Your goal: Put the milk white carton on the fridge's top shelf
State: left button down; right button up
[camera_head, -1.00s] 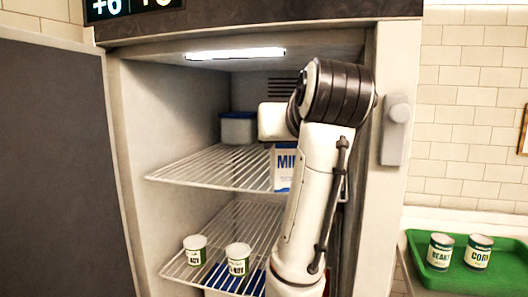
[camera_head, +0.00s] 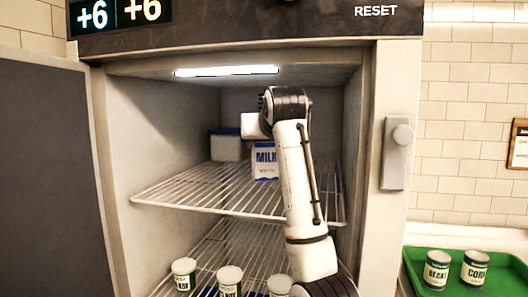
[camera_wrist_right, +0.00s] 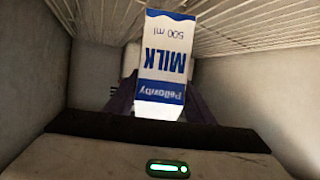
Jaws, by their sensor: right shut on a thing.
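The white and blue milk carton (camera_head: 265,163) is inside the open fridge, at the top wire shelf (camera_head: 165,200). My right gripper (camera_head: 255,126) is shut on it; the arm covers part of the carton's right side. In the right wrist view the carton (camera_wrist_right: 165,55) sits between the dark fingers of my right gripper (camera_wrist_right: 160,105), its lettering upside down. The shelf wires show past the carton there. I cannot tell whether its base touches the shelf. My left gripper is not in view.
A blue-lidded tub (camera_head: 225,148) stands on the top shelf, left of the carton. The open door (camera_head: 45,170) is at left. A green tray (camera_head: 500,284) with two cans is at right. The top shelf's front left is clear.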

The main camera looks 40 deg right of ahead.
aim_at(264, 155)
jog(key=shift+w+d+r, duration=0.2)
jog(key=shift+w+d, duration=0.2)
jog(key=shift+w, duration=0.4)
jog(key=shift+f, duration=1.8)
jog(key=shift+f, duration=0.1)
jog(key=o, duration=1)
jog(key=shift+f, duration=0.25)
jog(key=o, duration=0.5)
jog(key=shift+r, duration=0.15)
